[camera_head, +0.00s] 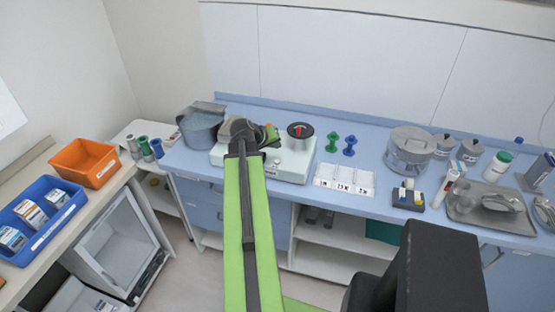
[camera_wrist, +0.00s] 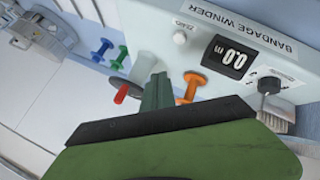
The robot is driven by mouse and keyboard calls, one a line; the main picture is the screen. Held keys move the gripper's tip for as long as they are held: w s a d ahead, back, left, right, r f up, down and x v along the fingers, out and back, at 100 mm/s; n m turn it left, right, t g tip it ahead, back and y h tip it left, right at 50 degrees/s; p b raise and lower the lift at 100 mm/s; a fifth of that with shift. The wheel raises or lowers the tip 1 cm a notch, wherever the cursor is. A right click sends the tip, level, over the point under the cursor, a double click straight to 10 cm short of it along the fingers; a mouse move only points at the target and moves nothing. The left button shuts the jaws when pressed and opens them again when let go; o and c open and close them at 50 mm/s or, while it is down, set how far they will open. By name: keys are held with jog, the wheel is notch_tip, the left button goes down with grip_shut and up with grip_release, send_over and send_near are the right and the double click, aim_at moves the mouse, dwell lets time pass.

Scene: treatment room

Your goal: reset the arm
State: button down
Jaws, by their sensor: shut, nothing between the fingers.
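My gripper (camera_wrist: 157,85) shows in the wrist view as narrow green fingers, closed together with nothing between them. My green arm (camera_head: 248,235) reaches forward over the counter in the head view, its end above the white bandage winder (camera_head: 291,166). The winder also fills much of the wrist view (camera_wrist: 215,22), with a display reading 0.0 and a black knob. In the wrist view a red handle (camera_wrist: 127,92) is left of the fingers and an orange spool-shaped piece (camera_wrist: 188,88) is right of them. I cannot tell whether the fingers touch anything.
Green (camera_head: 332,142) and blue (camera_head: 350,145) spools stand right of the winder, behind a white three-part tray (camera_head: 344,179). A grey bin (camera_head: 201,128) is at left, a steel drum (camera_head: 409,150) and metal tray (camera_head: 478,203) at right. Orange (camera_head: 85,162) and blue crates (camera_head: 40,219) sit far left.

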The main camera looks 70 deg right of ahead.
dwell(0.5)
jog(key=w+a+n+t, duration=0.2)
jog(key=w+a+n, duration=0.1)
jog(key=w+a, duration=0.8)
jog(key=w+a+n+t, duration=0.2)
jog(key=w+a, duration=0.4)
jog(key=w, duration=0.9)
jog(key=w+a+f+n+t+y, duration=0.15)
jog(key=w+a, duration=0.35)
jog(key=a, duration=0.5)
jog(key=w+a+f+n+t+y, duration=0.1)
jog(key=w+a+f+n, duration=0.1)
jog(key=w+a, duration=0.55)
jog(key=a+f+n+y, duration=0.1)
jog(key=a+y, duration=0.1)
jog(key=a, duration=1.4)
jog(key=s+a+f+n+g+y, duration=0.1)
jog(key=s+a+g+y, duration=0.1)
jog(key=a, duration=0.5)
jog(key=s+a+f+n+g+y, duration=0.1)
jog(key=s+a+g+y, duration=0.1)
jog(key=s+a, duration=0.3)
jog(key=a, duration=0.3)
jog(key=shift+s+a+f, duration=0.2)
jog(key=shift+s+f, duration=0.05)
jog(key=shift+f, duration=0.15)
jog(key=shift+d+n, duration=0.15)
jog(key=shift+n, duration=0.1)
